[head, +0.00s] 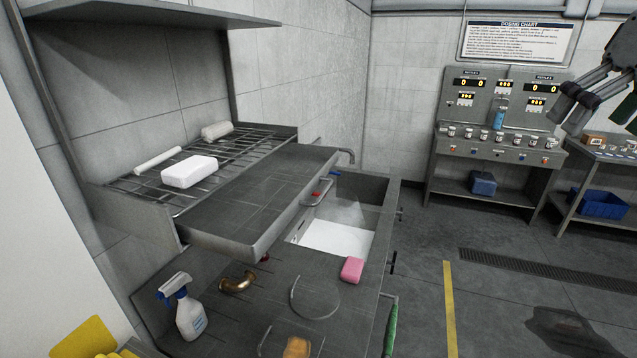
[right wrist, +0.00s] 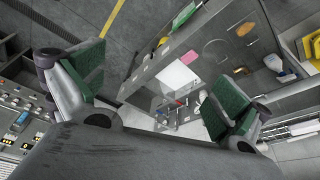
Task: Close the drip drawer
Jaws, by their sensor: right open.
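What looks like the drip drawer (head: 262,190) is a flat dark grey slab at the counter's left in the head view. It juts out from under the wire rack (head: 133,187), over the counter and part of the sink. My right gripper (head: 577,104) is at the far upper right, well away from the drawer, and partly cut off by the frame. In the right wrist view its green-padded fingers (right wrist: 157,92) are spread apart with nothing between them. My left gripper is not in view.
A white block (head: 189,172) and two rolls lie on the rack. The sink (head: 335,238), pink sponge (head: 352,269) and spray bottle (head: 189,310) are at the counter. A dosing bench (head: 490,150) stands at the back. The floor between is clear.

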